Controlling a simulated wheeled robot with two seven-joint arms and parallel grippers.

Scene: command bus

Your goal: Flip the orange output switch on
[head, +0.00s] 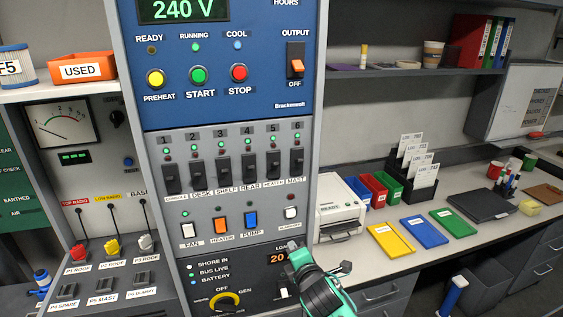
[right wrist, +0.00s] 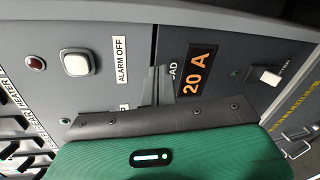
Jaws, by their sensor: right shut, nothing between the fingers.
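The orange output switch (head: 296,66) is at the upper right of the blue panel in the head view. OUTPUT is printed above it and OFF below it. Its lever looks tilted down toward OFF. My right gripper (head: 293,246) is shut and empty, in front of the lower grey panel, well below the switch. In the right wrist view its fingertips (right wrist: 164,84) are in front of the panel between the ALARM OFF button and the 20 A display. The switch is outside that view. My left gripper is not in view.
The blue panel (head: 200,110) also carries yellow, green and red buttons. Below are several black breakers, then white, orange and blue rockers. The alarm button (right wrist: 76,62) is near my right fingertips. A white printer (head: 341,212) and coloured trays stand on the right counter.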

